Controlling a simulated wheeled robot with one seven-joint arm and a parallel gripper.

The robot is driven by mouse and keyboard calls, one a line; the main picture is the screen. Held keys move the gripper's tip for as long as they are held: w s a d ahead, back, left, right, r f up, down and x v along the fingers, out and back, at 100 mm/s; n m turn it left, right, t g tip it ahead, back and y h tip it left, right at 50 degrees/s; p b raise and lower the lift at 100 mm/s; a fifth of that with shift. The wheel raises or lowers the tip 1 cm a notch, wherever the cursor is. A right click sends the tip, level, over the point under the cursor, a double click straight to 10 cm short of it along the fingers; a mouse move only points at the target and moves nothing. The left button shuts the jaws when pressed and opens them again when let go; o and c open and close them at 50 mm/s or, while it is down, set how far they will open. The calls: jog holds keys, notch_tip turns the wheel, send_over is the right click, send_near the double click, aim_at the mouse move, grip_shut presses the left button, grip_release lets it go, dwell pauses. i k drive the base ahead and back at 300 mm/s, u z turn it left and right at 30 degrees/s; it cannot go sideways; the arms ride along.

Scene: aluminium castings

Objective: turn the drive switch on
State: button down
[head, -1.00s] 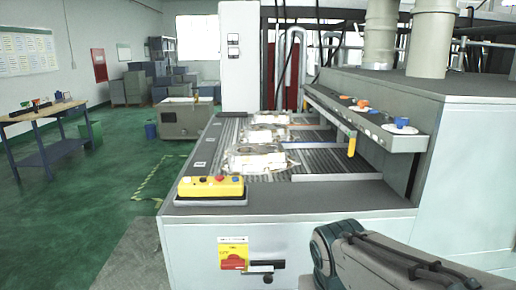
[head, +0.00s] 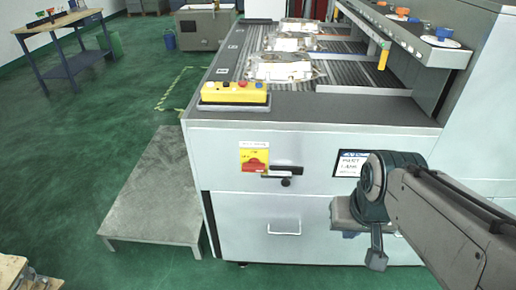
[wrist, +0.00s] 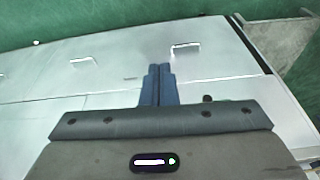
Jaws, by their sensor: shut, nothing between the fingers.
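The drive switch is probably the red rotary knob on a yellow plate (head: 254,160) on the front of the grey machine cabinet, in the head view. A small label sits above it and a black handle (head: 285,172) beside it on the right. The knob's exact angle is too small to read. My gripper (head: 376,262) is lower and to the right, in front of the cabinet's drawers and apart from the switch. In the wrist view its blue fingers (wrist: 158,75) are together with nothing between them. The switch does not show there.
A drawer handle (head: 284,229) is below the switch. A yellow button box (head: 234,93) sits on the machine top near castings (head: 280,68). A white sign (head: 350,164) is on the front at right. A low grey platform (head: 155,190) stands left; green floor lies beyond.

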aim_at(254, 166)
jog(key=u, duration=0.55)
jog(key=k, duration=1.3)
jog(key=z, duration=0.2)
jog(key=i, duration=0.6)
jog(key=z, duration=0.65)
jog(key=i, duration=1.05)
jog(key=u, duration=0.5)
